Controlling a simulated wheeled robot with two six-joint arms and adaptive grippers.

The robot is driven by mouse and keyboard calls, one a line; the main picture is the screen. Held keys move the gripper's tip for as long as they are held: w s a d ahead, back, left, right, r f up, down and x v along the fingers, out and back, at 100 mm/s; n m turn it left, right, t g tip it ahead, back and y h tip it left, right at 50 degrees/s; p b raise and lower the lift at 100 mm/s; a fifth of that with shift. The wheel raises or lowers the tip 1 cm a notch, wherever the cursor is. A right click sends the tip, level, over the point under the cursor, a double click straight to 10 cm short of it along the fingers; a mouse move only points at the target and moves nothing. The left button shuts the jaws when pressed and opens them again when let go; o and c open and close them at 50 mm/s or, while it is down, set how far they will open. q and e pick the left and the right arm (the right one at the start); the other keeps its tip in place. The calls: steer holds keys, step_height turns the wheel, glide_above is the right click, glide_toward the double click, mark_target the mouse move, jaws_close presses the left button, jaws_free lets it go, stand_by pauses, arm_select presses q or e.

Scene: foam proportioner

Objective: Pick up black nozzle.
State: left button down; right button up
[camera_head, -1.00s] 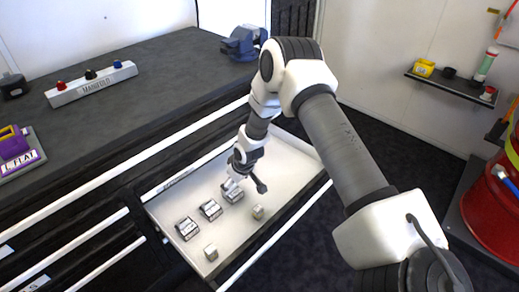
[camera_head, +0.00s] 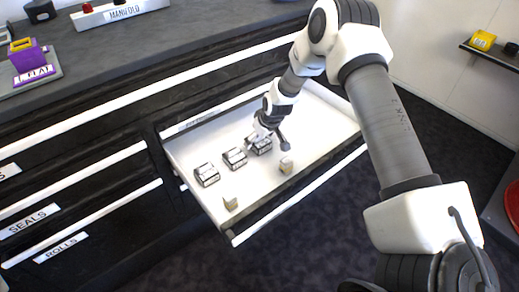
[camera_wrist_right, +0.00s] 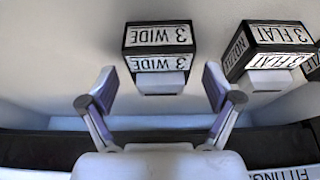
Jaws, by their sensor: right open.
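My right gripper (camera_head: 268,139) is open and empty, low over the row's right end. In the right wrist view the gripper (camera_wrist_right: 157,88) has its fingers spread, with a block marked "3 WIDE" (camera_wrist_right: 158,48) between and beyond them. A "3 FLAT" block (camera_wrist_right: 270,48) is to its right, its side lettering partly readable. I cannot tell for certain which thing is the black nozzle; a small black item (camera_head: 511,48) also sits on the wall shelf. My left gripper is out of view.
Two small pale blocks, one left (camera_head: 231,203) and one right (camera_head: 286,166), lie near the drawer's front edge. The workbench (camera_head: 190,45) holds a manifold (camera_head: 122,14) and a purple piece (camera_head: 29,58). The shelf (camera_head: 492,56) has a yellow item (camera_head: 483,40). Floor before the drawer is clear.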

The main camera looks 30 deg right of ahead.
steer(key=shift+r, duration=0.2)
steer(key=shift+s, duration=0.1)
steer(key=c, duration=1.3)
